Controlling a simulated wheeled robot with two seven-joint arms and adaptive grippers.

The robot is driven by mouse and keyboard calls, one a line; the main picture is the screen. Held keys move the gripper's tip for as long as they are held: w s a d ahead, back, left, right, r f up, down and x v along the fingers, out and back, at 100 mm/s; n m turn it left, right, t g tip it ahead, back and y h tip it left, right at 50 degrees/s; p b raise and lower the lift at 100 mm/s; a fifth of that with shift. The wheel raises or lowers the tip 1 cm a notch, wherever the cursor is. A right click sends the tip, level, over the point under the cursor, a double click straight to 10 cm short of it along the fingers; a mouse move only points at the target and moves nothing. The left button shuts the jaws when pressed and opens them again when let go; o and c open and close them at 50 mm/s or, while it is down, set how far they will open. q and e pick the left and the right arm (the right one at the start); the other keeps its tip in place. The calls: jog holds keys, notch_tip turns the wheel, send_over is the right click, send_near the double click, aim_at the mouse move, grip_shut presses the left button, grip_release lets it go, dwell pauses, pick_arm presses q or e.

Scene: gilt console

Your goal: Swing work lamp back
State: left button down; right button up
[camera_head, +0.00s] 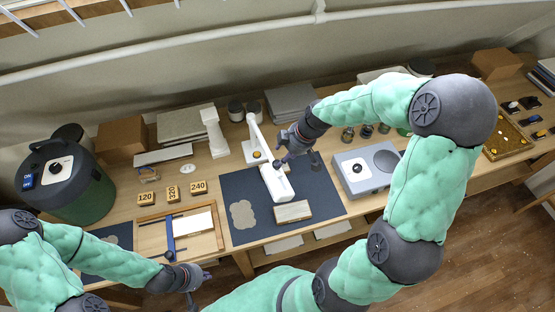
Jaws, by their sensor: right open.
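The white work lamp (254,140) stands at the back of the dark mat, with its arm leaning and its long white head (277,184) hanging forward over the mat. My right gripper (282,160) is open at the back end of the lamp head, close to it. I cannot tell whether its fingers touch the lamp. My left gripper (198,290) is low in the picture, in front of the bench edge and away from the lamp. Its fingers are too small and dark to read.
On the mat (240,187) lie a tan flat piece (242,214) and a pale block (293,211). A grey machine (352,172) stands to the right. A framed wooden tray (153,236), numbered blocks (172,193) and a dark green drum (85,197) are to the left.

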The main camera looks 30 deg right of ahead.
aim_at(277, 163)
jog(key=x, duration=0.6)
jog(key=shift+w+f, duration=0.2)
jog(key=shift+f, duration=0.1)
grip_shut()
